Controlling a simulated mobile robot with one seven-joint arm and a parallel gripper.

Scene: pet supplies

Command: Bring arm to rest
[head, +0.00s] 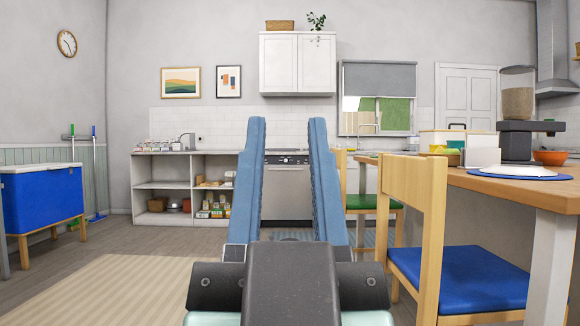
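My gripper (288,185) shows in the head view at the bottom centre, with its two long blue fingers pointing up and away. The fingers stand apart with a clear gap between them. Nothing is held in the gap; the stove front and floor show through it. My gripper touches nothing that I can see.
A chair with a blue seat (455,278) is close at right. A blue chest (45,197) stands at left. The rug (110,290) at left is clear.

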